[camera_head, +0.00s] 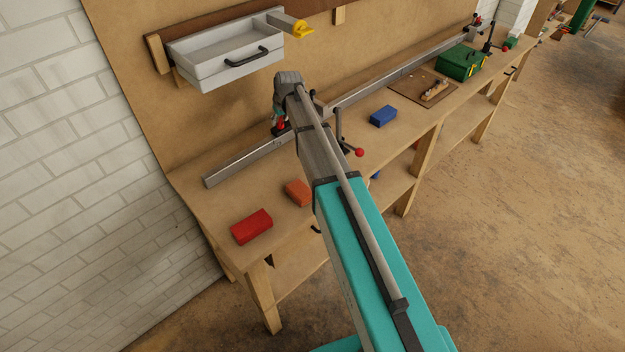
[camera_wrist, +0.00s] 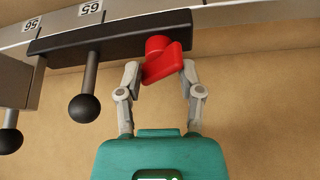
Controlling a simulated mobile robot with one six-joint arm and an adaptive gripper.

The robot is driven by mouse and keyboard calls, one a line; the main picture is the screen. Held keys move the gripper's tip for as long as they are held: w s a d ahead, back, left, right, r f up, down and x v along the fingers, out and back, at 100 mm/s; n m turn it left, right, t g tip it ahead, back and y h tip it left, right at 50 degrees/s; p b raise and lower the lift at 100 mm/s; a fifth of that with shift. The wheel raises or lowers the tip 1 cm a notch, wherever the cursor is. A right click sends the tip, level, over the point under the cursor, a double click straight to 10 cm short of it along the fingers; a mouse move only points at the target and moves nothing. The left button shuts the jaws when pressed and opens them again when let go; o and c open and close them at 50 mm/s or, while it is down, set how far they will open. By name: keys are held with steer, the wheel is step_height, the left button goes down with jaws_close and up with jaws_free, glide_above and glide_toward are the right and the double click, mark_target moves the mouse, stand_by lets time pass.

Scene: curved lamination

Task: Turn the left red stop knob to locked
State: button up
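The left red stop knob (camera_wrist: 163,60) sits on a black bar under the metal rail in the wrist view. Its handle is slanted, lower at the left and higher at the right. My gripper (camera_wrist: 160,72) has its two grey fingers spread, one on each side of the knob. The right fingertip overlaps or nearly touches the knob; I cannot tell whether there is contact.
Two black ball-ended levers (camera_wrist: 85,103) hang left of the knob. The long rail (camera_head: 240,162) runs along the workbench (camera_head: 222,200). Red (camera_head: 251,226), orange (camera_head: 297,192) and blue (camera_head: 383,115) blocks lie in front. A grey drawer (camera_head: 225,60) hangs above. A red-balled lever (camera_head: 359,152) stands right of my arm.

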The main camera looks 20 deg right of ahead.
steer(key=shift+n+y, duration=0.3)
steer(key=shift+n, duration=0.3)
steer(key=shift+r+p, duration=0.35)
steer(key=p+v, duration=1.2)
steer(key=v, duration=0.1)
steer(key=s+f+m+g+b, duration=0.1)
steer(key=s+f+b, duration=0.2)
steer(key=s, duration=0.5)
steer(key=s+f+m+g+h+b, duration=0.1)
steer(key=s+f+b, duration=0.2)
steer(key=s, duration=0.4)
steer(key=s+f+m+g+b, duration=0.1)
steer(key=s+f+m+b, duration=0.1)
steer(key=s, duration=0.6)
steer(key=shift+s+d+f+h+b, duration=0.2)
steer(key=shift+f+b, duration=0.15)
steer(key=shift+f, duration=0.35)
steer(key=shift+s+d+f+h+b, duration=0.1)
steer(key=shift+s+f+b, duration=0.2)
steer(key=shift+f, duration=0.35)
steer(key=shift+s+f+m+g+b, duration=0.15)
steer(key=shift+s+f+g+b, duration=0.05)
steer(key=shift+s, duration=0.25)
steer(key=shift+s+f+m+g+b, duration=0.15)
steer(key=shift+s+g+b, duration=0.05)
steer(key=shift+s, duration=0.3)
steer(key=shift+s, duration=0.1)
